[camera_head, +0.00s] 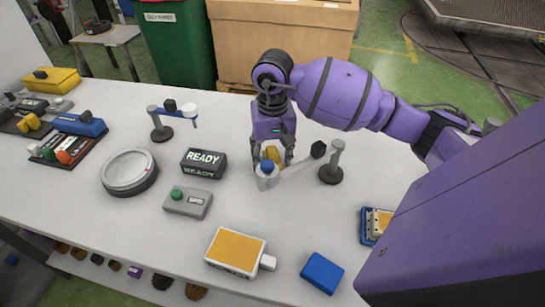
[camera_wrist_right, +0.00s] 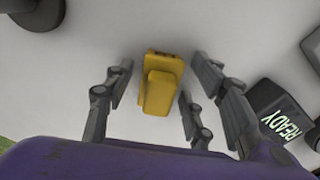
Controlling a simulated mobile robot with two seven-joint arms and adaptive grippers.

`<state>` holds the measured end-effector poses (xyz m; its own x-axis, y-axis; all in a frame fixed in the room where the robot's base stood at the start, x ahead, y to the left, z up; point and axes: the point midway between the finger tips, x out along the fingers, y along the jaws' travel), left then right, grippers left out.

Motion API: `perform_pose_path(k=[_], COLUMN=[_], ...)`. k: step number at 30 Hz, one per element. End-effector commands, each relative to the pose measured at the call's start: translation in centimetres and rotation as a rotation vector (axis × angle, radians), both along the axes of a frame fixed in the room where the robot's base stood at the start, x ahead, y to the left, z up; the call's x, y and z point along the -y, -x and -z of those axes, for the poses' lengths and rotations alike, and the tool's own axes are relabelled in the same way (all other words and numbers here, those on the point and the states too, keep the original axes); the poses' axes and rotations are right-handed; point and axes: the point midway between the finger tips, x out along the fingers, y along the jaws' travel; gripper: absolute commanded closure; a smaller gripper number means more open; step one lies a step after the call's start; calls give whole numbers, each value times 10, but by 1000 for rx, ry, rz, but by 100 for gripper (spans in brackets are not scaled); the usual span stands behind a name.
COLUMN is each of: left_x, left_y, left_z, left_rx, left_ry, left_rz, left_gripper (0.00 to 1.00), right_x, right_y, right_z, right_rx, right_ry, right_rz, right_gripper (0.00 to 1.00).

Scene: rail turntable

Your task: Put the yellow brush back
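The yellow brush (camera_wrist_right: 160,84), a yellow block with a raised grip, lies on the white table in the right wrist view. In the wrist view the fingers of my right gripper (camera_wrist_right: 160,66) are spread on both sides of the brush, with gaps visible. My left gripper is not in view.
A READY display (camera_head: 203,162), a grey button box (camera_head: 187,202) and a round dish (camera_head: 129,172) stand left of the gripper. A post stand (camera_head: 332,166) is close on the right. A tool tray (camera_head: 69,144) lies far left. A blue block (camera_head: 322,273) lies in front.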

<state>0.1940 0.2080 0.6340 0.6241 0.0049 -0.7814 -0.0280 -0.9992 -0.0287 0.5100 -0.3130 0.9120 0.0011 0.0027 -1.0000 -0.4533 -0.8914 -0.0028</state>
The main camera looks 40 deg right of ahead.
Motion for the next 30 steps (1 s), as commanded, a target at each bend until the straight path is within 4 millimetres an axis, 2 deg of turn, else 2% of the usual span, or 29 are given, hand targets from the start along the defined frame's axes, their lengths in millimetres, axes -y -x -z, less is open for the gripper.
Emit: perform_pose_path(k=[5,10,21,25,30], left_x=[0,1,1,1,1], left_y=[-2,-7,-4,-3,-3], left_z=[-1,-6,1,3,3], left_rx=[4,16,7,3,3], left_ry=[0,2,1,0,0], left_rz=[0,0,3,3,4], left_gripper=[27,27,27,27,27], right_x=[0,1,1,1,0], right_y=[0,-1,-1,-1,0], right_z=[-1,-15,-91,-110,-122], right_rx=[0,4,4,1,0], right_ry=[0,3,2,2,1], right_rz=[0,0,0,1,0], right_gripper=[50,50,50,50,50])
